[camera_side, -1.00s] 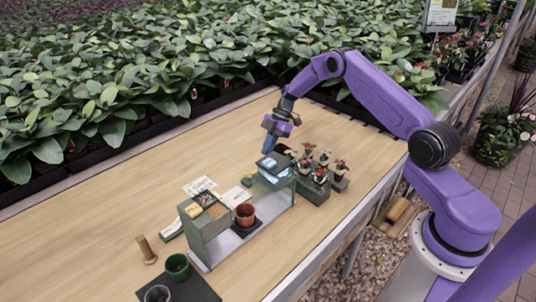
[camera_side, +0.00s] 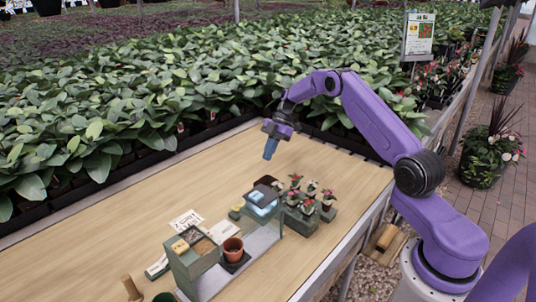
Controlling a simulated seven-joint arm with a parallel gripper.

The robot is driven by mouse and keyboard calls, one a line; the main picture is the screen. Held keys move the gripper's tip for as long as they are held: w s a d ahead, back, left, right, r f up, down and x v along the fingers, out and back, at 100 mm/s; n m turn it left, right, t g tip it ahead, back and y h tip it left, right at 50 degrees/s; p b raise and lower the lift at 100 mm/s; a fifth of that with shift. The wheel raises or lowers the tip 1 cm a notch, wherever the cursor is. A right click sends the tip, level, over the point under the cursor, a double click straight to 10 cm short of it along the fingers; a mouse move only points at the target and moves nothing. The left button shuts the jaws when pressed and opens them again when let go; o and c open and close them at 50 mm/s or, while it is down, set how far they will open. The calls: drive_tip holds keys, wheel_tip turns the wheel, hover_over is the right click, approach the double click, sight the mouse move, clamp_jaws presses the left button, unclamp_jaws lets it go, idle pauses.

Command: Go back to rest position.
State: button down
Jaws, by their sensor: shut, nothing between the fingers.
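My gripper (camera_side: 270,149) hangs from the purple arm above the wooden table (camera_side: 130,215), fingers pointing down. It is shut and empty, with a bluish tip. It is raised clear of the green-grey unit and appears behind it in the picture. The unit has a box of small compartments (camera_side: 191,262) at its left end and a light blue piece (camera_side: 262,197) at its right end.
A wooden piece (camera_side: 131,289) and a green pot are at the lower left. Dense leafy plants (camera_side: 130,110) line the table's back edge. The left table area is bare.

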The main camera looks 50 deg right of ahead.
drive_tip(key=s+a+r+m+g+h, duration=0.1)
drive_tip(key=s+a+r, duration=0.35)
drive_tip(key=a, duration=0.35)
drive_tip(key=s+a+r+m+h, duration=0.1)
drive_tip(key=s+a+r+h, duration=0.15)
drive_tip(key=s+a, duration=0.4)
drive_tip(key=s+a+r+m+g+h, duration=0.1)
drive_tip(key=s+a+r, duration=0.4)
drive_tip(key=a, duration=0.3)
drive_tip(key=s+a+r+h, duration=0.1)
drive_tip(key=s, duration=0.6)
drive_tip(key=s+a+r, duration=0.2)
drive_tip(key=s, duration=0.5)
drive_tip(key=s+d+f+m+t, duration=0.1)
drive_tip(key=s+d, duration=0.4)
drive_tip(key=s, duration=0.8)
drive_tip(key=shift+d+f+m+t, duration=0.2)
drive_tip(key=shift+m+t, duration=0.4)
drive_tip(key=shift+m, duration=0.1)
